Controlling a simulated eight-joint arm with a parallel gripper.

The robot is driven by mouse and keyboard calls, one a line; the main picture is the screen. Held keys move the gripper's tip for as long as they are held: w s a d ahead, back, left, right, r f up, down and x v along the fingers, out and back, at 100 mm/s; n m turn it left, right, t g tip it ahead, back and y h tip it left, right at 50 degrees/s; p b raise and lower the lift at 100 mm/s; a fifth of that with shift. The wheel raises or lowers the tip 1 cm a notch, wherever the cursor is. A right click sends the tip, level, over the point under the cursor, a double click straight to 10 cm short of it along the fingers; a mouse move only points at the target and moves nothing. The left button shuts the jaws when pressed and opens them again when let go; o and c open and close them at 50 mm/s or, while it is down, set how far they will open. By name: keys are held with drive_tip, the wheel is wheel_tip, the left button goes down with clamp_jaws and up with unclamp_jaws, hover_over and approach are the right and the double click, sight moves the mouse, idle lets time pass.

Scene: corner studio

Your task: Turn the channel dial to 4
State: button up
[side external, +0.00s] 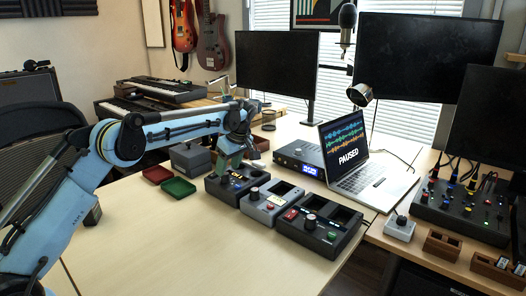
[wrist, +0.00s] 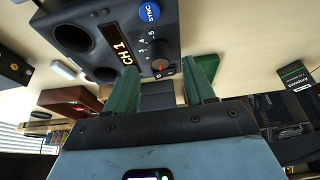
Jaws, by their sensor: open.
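The channel dial (wrist: 160,49) is a small black knob with an orange mark, on a dark box (wrist: 120,20) in the wrist view. Numerals including 3, 4 and 5 are printed around it, and the orange mark lies on the side away from them. The box's lit display (wrist: 120,58) reads CH 1. My gripper (wrist: 166,67) is open, its two green fingers spread on either side of the dial, apart from it in the picture. In the side view my gripper (side external: 233,160) is over the leftmost black box (side external: 217,190); the dial is too small to make out there.
A blue SYNC button (wrist: 149,12) is on the same box. Beside it stand a grey box (side external: 262,207) and another black box (side external: 315,232) with knobs. Red (side external: 157,174) and green (side external: 178,188) trays lie to the left. The front table is clear. The laptop (side external: 350,155) reads PAUSED.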

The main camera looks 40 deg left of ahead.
sight(226, 174)
drive_tip(key=shift+x, duration=1.8)
clamp_jaws()
